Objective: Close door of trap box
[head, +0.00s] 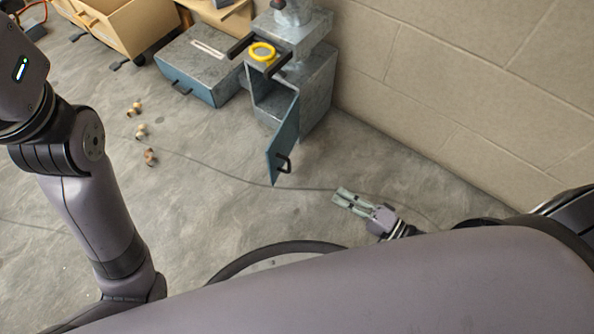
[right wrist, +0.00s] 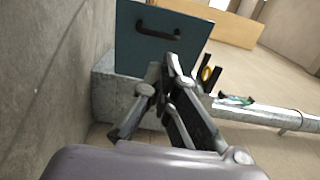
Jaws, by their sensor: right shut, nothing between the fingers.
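The trap box (head: 313,88) is a grey metal box against the wall. Its blue door (head: 284,140) stands open, swung out toward me, with a black handle (head: 284,163) on its face. The door also shows in the right wrist view (right wrist: 135,48), with the handle (right wrist: 157,32) near its top. My right gripper (head: 340,197) is shut and empty, to the right of the door and apart from it in the head view. The right wrist view shows its fingertips (right wrist: 170,62) in front of the door's lower part. My left gripper is out of view; only the left arm shows.
A second grey metal box (head: 205,60) with a blue front stands to the left. A yellow ring (head: 262,52) sits on top of the trap box area. Cardboard boxes (head: 135,25) are at the upper left. Small brown pieces (head: 150,157) lie on the floor. The block wall (head: 470,80) bounds the right.

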